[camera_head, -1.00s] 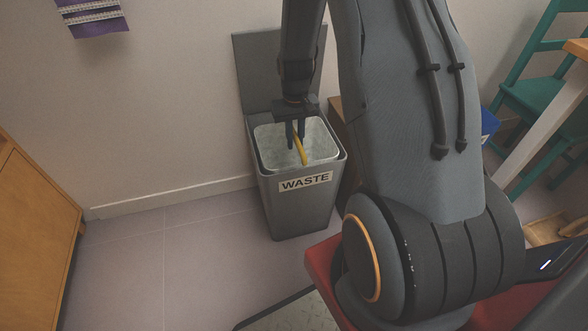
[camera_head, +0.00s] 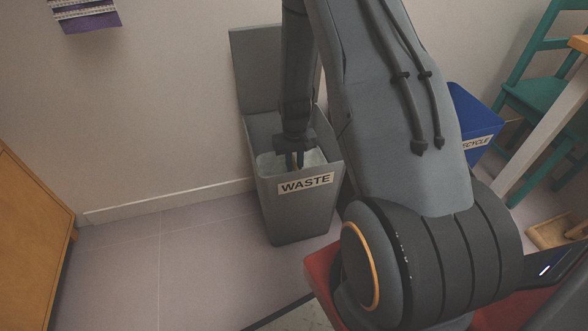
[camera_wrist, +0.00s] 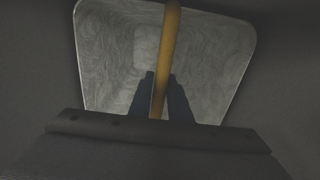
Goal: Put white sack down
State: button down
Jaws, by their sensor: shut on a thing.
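The white sack (camera_head: 269,164) is a pale, marbled, open-topped liner inside the grey waste bin (camera_head: 285,215). Its rim sits below the bin's rim. In the wrist view the sack (camera_wrist: 108,55) shows its inside, and a yellow strap or bar (camera_wrist: 171,35) crosses its mouth. My gripper (camera_head: 294,164) points down into the bin. In the wrist view my gripper (camera_wrist: 161,78) is shut on the yellow strap, one dark finger on each side. The sack's underside is hidden, so I cannot tell whether it touches the bin floor.
The bin's grey lid (camera_head: 262,70) stands open against the wall. A blue recycle bin (camera_head: 472,125) stands to the right, partly behind my arm. A wooden cabinet (camera_head: 30,245) is at the left. A green chair (camera_head: 545,95) stands far right. Floor left of the bin is clear.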

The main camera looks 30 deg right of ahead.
jog(key=c, duration=1.7)
grip_release()
jog(key=shift+f, duration=0.1)
jog(key=shift+o, duration=0.2)
notch_tip(320, 180, up, 12)
jog(key=p, duration=0.3)
jog(key=shift+r+p, duration=0.25)
jog(key=shift+p, duration=0.05)
